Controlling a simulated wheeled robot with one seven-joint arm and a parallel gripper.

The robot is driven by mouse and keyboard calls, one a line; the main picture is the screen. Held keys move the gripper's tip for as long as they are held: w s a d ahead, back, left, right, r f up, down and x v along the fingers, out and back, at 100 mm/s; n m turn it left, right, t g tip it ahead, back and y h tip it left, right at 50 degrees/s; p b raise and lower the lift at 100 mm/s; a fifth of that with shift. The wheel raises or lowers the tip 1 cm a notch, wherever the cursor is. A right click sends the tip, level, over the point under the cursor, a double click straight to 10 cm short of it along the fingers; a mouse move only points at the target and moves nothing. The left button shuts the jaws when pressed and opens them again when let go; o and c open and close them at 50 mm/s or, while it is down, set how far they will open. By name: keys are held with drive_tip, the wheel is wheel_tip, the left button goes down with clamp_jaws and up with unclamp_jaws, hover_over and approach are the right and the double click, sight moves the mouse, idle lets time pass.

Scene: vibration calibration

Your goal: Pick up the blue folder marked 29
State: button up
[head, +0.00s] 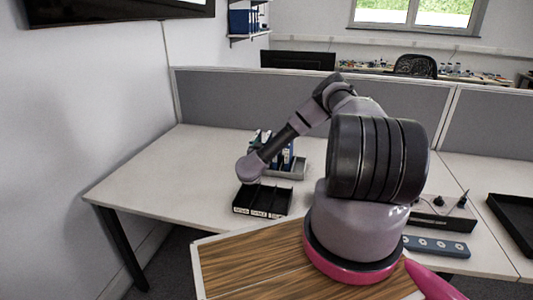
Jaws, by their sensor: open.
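Blue and white folders (288,154) stand upright in a grey holder (298,173) on the white desk, partly behind my arm. They are too small for me to read any number, so I cannot tell which one is marked 29. My arm reaches up and then down to the left, and its rounded wrist end is in front of and left of the folders. I cannot make out my gripper's fingers; they seem hidden behind my wrist.
A black compartment tray (262,201) with white labels sits in front of the holder. A grey power strip (436,246), a black device (440,219) and a black tray (516,222) lie to the right. A grey partition (225,98) stands behind. The desk's left part is clear.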

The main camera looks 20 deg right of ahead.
sight(267, 136)
drive_tip(key=x, duration=0.4)
drive_tip(key=shift+w+d, duration=0.2)
drive_tip(key=shift+w, duration=0.05)
drive_tip(key=shift+c, duration=0.3)
clamp_jaws()
idle(0.9)
